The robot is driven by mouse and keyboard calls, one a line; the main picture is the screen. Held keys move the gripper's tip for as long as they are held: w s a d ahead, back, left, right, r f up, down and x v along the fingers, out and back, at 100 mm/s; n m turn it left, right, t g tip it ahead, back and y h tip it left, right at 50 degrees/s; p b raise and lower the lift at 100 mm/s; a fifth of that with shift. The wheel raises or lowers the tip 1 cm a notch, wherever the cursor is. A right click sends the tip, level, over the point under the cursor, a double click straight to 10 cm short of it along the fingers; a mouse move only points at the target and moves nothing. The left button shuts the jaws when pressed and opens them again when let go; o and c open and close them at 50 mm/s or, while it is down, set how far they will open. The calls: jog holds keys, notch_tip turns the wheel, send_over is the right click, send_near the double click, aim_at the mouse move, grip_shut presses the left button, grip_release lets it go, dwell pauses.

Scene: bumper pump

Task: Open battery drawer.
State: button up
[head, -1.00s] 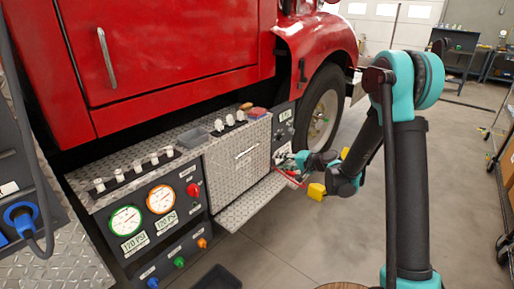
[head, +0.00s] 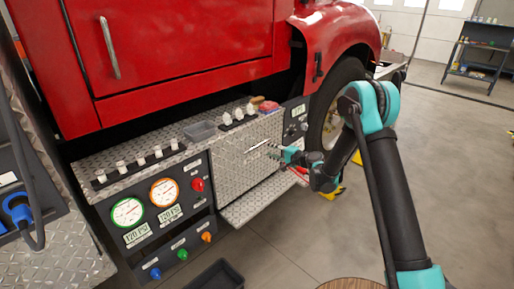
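A diamond-plate front (head: 235,175) with a thin bar handle (head: 257,145) is set in the truck's bumper, left of the wheel. It looks closed; I cannot read a label that marks it as the battery drawer.
A diamond-plate ledge (head: 252,203) sticks out below the front. Left of it is a dark gauge panel (head: 135,235) with dials and coloured knobs. A grey tray (head: 199,131) and several small valves stand on the bumper top. A black bin (head: 217,275) is on the floor.

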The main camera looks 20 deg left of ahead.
aim_at(257, 146)
jog(key=x, duration=0.9)
jog(key=shift+w+a, duration=0.15)
jog(key=shift+a, duration=0.15)
grip_shut()
